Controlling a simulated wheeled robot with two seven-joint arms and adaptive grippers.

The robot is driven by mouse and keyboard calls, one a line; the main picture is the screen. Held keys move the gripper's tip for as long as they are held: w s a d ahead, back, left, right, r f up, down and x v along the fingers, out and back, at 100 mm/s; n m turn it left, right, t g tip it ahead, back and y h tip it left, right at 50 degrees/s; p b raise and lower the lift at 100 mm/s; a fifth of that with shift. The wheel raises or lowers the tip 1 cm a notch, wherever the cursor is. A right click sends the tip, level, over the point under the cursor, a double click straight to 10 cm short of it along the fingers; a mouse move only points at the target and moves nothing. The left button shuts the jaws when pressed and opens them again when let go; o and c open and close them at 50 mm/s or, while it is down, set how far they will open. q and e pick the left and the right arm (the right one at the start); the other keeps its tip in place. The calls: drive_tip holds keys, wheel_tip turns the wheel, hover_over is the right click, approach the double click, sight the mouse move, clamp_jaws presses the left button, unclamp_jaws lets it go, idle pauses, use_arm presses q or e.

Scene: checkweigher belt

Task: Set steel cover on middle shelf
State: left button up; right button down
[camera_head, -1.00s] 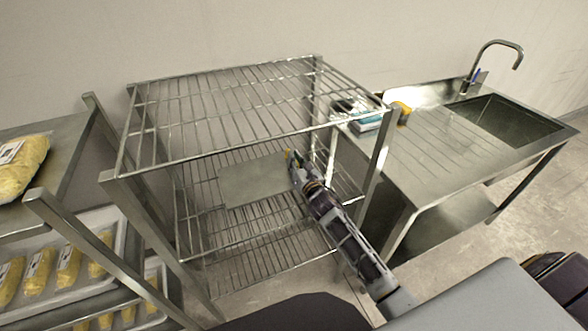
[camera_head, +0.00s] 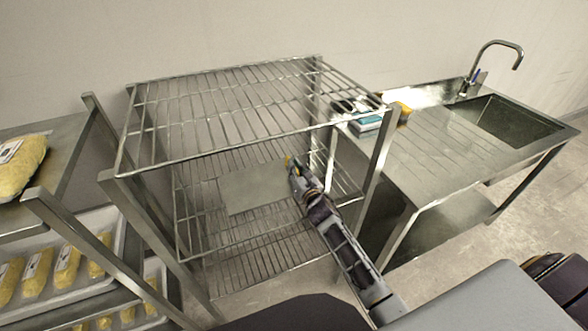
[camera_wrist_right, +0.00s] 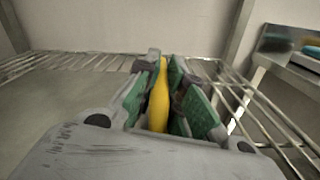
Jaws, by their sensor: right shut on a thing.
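The steel cover (camera_head: 252,189) is a flat grey plate, seen through the top wires of the rack at middle shelf level. It lies nearly level over the middle shelf (camera_head: 284,215); I cannot tell whether it rests on the wires. My right gripper (camera_head: 291,168) is at the cover's right edge, reaching in below the top shelf. In the right wrist view its green-padded fingers (camera_wrist_right: 160,88) are shut on a yellow piece (camera_wrist_right: 159,98), apparently the cover's handle. The grey plate (camera_wrist_right: 55,112) shows at the left there. My left gripper is not in view.
The wire rack's top shelf (camera_head: 235,82) lies above my gripper, and its front right post (camera_head: 378,150) stands close to my arm. A steel sink table (camera_head: 440,150) is at the right. A rack with trays of yellow packs (camera_head: 66,268) is at the left.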

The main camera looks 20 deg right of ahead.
drive_tip(key=c, duration=1.9)
unclamp_jaws()
drive_tip(key=shift+f, duration=0.1)
drive_tip(key=o, duration=0.4)
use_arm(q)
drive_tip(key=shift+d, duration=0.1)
use_arm(e)
drive_tip(key=shift+s, duration=0.15)
drive_tip(key=shift+s, duration=2.7)
drive_tip(key=shift+s+d+b, duration=0.15)
drive_tip(key=shift+s+b, duration=0.2)
drive_tip(key=shift+s, duration=1.75)
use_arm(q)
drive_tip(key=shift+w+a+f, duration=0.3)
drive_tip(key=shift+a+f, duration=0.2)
use_arm(e)
drive_tip(key=shift+s, duration=1.1)
